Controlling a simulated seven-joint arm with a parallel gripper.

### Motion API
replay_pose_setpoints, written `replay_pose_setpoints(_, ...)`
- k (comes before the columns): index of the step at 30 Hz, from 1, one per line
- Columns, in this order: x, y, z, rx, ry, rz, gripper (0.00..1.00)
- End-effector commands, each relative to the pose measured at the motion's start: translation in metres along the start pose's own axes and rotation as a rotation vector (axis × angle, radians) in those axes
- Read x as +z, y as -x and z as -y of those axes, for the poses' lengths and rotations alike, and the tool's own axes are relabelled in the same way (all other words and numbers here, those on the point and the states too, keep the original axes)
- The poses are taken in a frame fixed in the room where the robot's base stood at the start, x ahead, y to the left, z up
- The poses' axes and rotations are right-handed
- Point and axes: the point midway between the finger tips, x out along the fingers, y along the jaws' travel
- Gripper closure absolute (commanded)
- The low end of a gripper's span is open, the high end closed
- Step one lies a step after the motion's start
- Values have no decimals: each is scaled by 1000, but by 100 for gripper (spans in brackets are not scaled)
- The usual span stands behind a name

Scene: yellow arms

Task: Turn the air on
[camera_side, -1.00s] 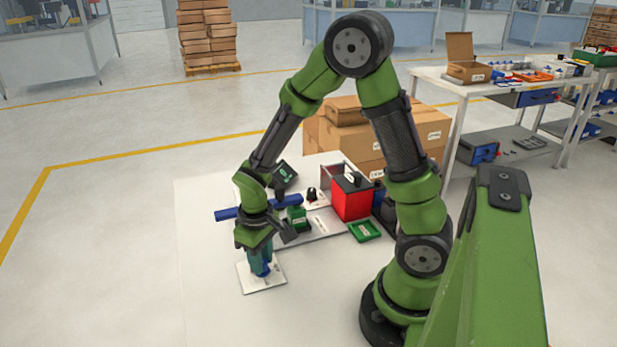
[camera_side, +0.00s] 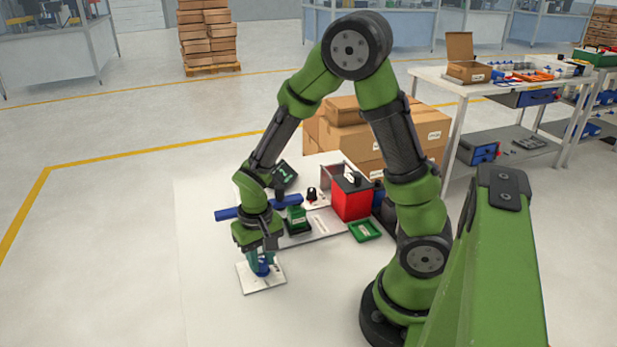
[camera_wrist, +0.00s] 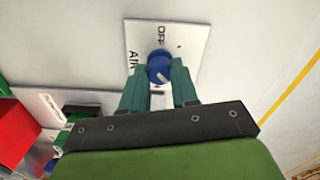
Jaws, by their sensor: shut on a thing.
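A white square plate (camera_side: 262,286) lies on the white table. It carries a blue round knob (camera_side: 263,268) with a white pointer line. In the wrist view the plate (camera_wrist: 193,35) shows the printed words "OFF" and "AIR", and the knob (camera_wrist: 160,67) sits near its middle. My gripper (camera_side: 262,262) points down over the plate, lower arm parts hiding some of it. In the wrist view its two teal fingers (camera_wrist: 158,82) are on either side of the knob, shut on it. The fingertips' contact is partly hidden.
Behind the gripper stand a blue bar (camera_side: 231,213), a green box (camera_side: 297,218) and a red block (camera_side: 352,201). A green tray (camera_side: 365,231) lies to the right. Cardboard boxes (camera_side: 428,133) stand behind. The table left of the plate is clear.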

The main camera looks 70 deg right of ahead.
Motion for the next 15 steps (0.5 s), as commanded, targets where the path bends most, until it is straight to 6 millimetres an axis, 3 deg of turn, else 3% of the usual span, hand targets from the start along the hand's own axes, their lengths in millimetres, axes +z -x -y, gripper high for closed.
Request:
replay_pose_setpoints(7,0,1,0,-2,-5,-1,100)
replay_pose_setpoints(8,0,1,0,-2,-5,-1,70)
replay_pose_setpoints(12,0,1,0,-2,-4,-1,48)
replay_pose_setpoints(15,0,0,0,-1,-3,-1,46)
